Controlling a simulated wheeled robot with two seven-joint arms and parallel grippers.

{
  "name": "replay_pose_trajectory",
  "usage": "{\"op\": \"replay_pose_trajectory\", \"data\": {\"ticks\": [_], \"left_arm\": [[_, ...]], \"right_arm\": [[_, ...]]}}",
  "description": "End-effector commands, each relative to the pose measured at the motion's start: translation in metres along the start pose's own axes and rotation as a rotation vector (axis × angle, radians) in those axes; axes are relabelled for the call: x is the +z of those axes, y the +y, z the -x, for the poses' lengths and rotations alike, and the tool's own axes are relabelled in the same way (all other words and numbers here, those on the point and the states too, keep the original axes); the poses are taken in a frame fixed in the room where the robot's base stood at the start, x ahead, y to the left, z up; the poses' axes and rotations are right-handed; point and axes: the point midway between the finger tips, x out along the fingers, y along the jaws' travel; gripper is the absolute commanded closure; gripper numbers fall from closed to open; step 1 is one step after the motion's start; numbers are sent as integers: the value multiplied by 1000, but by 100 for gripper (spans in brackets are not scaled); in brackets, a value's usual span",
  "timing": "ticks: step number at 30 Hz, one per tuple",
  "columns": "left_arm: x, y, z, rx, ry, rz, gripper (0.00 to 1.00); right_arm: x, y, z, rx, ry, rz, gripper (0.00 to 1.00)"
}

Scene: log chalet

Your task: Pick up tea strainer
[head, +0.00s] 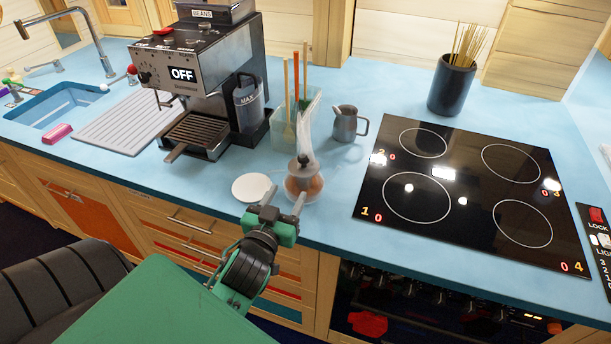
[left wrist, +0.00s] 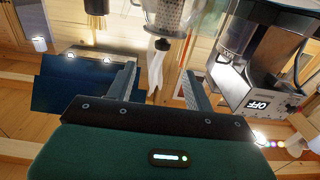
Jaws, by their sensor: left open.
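What looks like the tea strainer shows in the head view as a rounded copper-toned bowl (head: 303,186) with a pale upright part, near the counter's front edge. My left gripper (head: 284,202) is open just in front of it, its fingers pointing toward it. In the left wrist view, a pale narrow handle-like piece (left wrist: 156,66) shows between the open fingers of my left gripper (left wrist: 160,80), below a grey perforated body (left wrist: 170,14). I cannot tell whether a finger touches it. My right gripper is in neither view.
A white round saucer (head: 252,187) lies left of the gripper. Behind stand a coffee machine (head: 200,75), a clear utensil container (head: 284,137) and a steel jug (head: 345,124). A black hob (head: 455,180) lies right. Bare blue counter (head: 330,215) lies between.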

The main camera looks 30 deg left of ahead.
Motion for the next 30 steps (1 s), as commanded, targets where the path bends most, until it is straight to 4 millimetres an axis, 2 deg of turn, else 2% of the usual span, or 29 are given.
{"op": "replay_pose_trajectory", "data": {"ticks": [13,23,30], "left_arm": [[-4,0,-67,1,5,-2,47],[-4,-1,-91,1,3,-2,47],[-7,-5,-124,1,2,-2,47]], "right_arm": [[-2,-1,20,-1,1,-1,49],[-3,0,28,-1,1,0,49],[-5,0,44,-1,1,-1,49]]}}
